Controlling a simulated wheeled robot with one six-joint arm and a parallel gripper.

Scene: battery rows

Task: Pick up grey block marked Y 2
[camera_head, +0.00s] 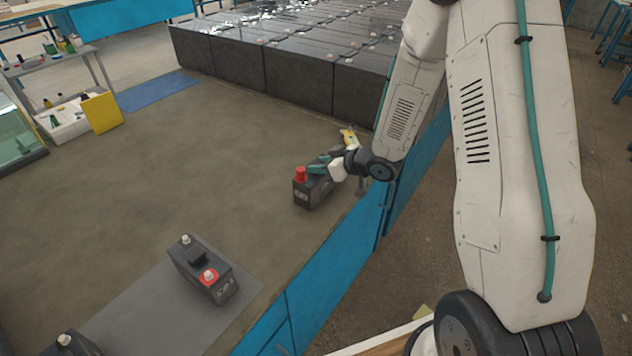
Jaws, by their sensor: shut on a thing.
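A dark grey block (309,196) with a red cap on top and a small pale mark on its front is at the right part of the floor area, near the blue edge. My gripper (325,168) is at the top of this block and shut on it. The gripper hides part of the block's top and far end. The mark is too small to read, and I cannot tell whether the block touches the surface. Another dark grey block (203,268), with a white terminal and a red-ringed one, stands on a grey mat (147,303); its mark is also unclear.
A further block (72,346) is cut off at the bottom left. Large dark blocks in rows (297,77) stand at the back. A blue barrier (340,262) runs along the right side. A yellow panel (103,111) leans by a white bin at the left. The middle floor is clear.

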